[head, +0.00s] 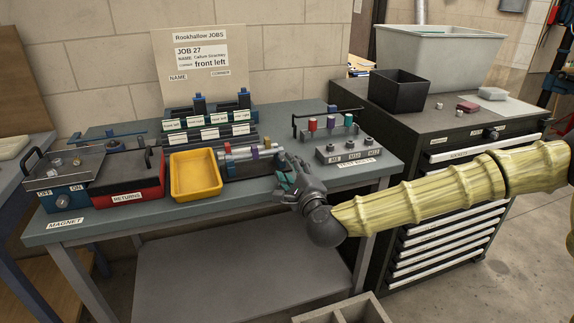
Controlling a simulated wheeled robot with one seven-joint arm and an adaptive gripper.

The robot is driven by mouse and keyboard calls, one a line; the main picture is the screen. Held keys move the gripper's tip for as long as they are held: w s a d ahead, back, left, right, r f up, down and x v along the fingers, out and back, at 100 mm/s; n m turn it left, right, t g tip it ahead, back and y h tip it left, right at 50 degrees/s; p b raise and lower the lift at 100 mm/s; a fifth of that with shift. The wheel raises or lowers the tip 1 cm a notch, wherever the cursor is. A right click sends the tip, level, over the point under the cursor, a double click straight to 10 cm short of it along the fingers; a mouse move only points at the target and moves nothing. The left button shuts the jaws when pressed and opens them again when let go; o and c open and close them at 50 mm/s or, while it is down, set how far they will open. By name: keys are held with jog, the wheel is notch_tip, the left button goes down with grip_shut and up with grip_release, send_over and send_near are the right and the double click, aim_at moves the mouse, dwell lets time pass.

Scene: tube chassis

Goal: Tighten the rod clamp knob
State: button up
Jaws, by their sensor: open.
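A low dark fixture (252,167) stands on the bench right of the yellow tray. A pale rod (240,152) lies across its top, with small red, purple and orange parts along it. I cannot tell which of these small parts is the rod clamp knob. My gripper (285,174) is at the right end of this fixture, low over the bench, reaching in from the right. It is open, and a teal patch shows at its fingers. The hand hides the fixture's right end, and I cannot tell whether the fingers touch it.
The yellow tray (195,196), red returns bin (128,192) and magnet box (58,202) stand to the left. A test block (347,152) and a black rack with coloured parts (328,122) stand to the right. Labelled blue holders (208,112) stand behind. The front bench edge is clear.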

jog(key=shift+v, duration=1.9)
